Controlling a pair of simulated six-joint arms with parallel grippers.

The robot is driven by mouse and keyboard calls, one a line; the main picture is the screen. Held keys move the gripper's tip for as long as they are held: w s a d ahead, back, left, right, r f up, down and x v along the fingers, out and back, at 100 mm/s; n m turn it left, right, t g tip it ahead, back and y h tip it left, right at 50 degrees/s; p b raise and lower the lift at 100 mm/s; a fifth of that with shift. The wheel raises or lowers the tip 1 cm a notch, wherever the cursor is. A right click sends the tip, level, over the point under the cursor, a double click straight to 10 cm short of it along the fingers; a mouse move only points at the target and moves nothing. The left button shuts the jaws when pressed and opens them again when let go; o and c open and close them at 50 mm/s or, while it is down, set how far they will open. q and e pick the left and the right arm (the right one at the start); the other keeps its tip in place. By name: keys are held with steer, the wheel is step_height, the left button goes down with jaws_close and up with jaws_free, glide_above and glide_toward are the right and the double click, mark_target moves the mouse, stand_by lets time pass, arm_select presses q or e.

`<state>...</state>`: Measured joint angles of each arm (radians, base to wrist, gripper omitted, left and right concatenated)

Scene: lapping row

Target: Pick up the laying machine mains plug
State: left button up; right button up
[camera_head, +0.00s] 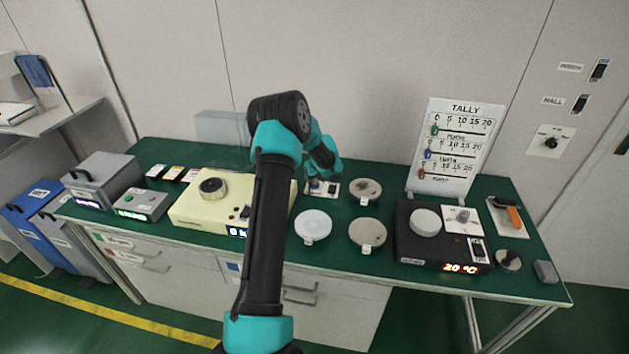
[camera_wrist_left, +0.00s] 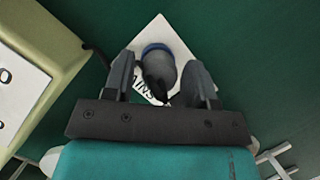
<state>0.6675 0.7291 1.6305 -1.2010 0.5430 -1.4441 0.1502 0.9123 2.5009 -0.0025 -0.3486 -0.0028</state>
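The mains plug (camera_wrist_left: 158,68) is a dark grey, rounded body with a blue rim at its far end. It is on a white plate (camera_wrist_left: 178,42) with partly hidden lettering, on the green bench top. In the head view the plate (camera_head: 334,194) lies right of the cream machine (camera_head: 200,207), with my gripper over it. My left gripper (camera_wrist_left: 160,82) is open, one finger on each side of the plug, with small gaps showing. A dark cord (camera_wrist_left: 97,50) runs beside the cream machine in the wrist view. My right gripper is not in view.
Several round discs, including a white one (camera_head: 313,225) and a grey one (camera_head: 367,232), lie right of my arm. A black unit (camera_head: 425,250) with a red display and a tally board (camera_head: 458,145) stand further right. A grey box (camera_head: 143,203) stands left.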

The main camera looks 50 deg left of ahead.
arm_select(q)
steer(key=c, duration=0.7)
steer(key=shift+c, duration=0.2)
step_height(320, 180, up, 10)
stand_by(0.7)
